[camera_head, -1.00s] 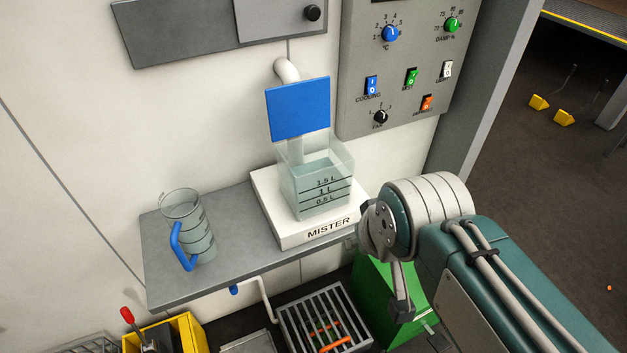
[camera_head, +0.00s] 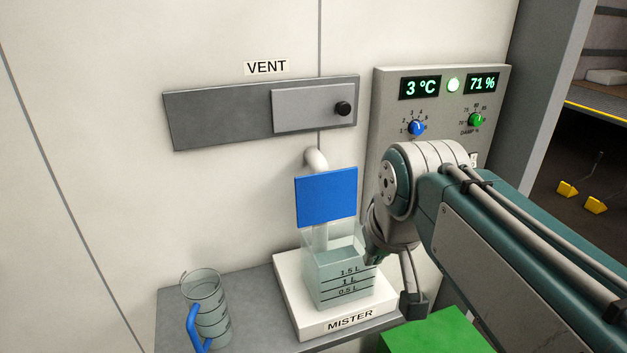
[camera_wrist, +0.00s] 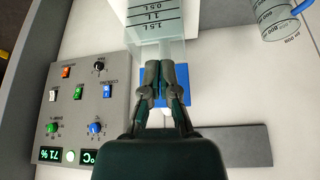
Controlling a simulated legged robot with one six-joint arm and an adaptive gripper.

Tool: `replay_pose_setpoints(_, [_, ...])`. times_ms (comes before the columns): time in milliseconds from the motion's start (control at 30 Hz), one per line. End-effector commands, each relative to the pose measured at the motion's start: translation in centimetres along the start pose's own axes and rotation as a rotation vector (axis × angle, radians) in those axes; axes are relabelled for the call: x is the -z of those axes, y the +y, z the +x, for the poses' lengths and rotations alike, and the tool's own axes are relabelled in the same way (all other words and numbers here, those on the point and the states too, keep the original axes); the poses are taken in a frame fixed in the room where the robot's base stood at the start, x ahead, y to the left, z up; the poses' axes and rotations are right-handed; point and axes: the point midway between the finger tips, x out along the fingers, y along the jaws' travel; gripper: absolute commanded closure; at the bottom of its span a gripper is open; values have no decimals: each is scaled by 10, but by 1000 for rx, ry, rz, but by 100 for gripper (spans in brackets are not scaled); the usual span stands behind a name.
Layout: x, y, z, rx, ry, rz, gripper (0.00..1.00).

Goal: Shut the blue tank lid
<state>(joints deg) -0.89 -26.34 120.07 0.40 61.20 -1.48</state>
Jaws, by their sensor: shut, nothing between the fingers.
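The blue tank lid (camera_head: 326,197) stands open, raised nearly upright at the back of the clear tank (camera_head: 343,280). The tank sits on the white mister base (camera_head: 350,322) and holds water near the 1.5 L mark. In the wrist view, turned upside down, my gripper (camera_wrist: 165,68) is shut and empty, in front of the lid (camera_wrist: 205,82) and hiding much of it. The tank (camera_wrist: 152,22) lies just beyond the fingertips there. In the head view my wrist is right of the tank and mostly hides the fingers. I cannot tell whether they touch anything.
A jug with a blue handle (camera_head: 206,310) stands left on the grey shelf (camera_head: 260,295). A white pipe (camera_head: 315,160) runs behind the lid. Above is the vent panel (camera_head: 220,118); the control panel (camera_head: 440,85) is at right. A green box (camera_head: 440,335) sits below my arm.

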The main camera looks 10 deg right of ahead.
Motion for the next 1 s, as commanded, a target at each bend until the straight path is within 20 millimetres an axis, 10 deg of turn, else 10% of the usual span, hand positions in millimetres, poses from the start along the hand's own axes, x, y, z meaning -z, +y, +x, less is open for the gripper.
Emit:
replay_pose_setpoints(533, [154, -9, -11, 23, -83, -59, 100])
replay_pose_setpoints(1000, [250, -21, 22, 43, -151, -113, 100])
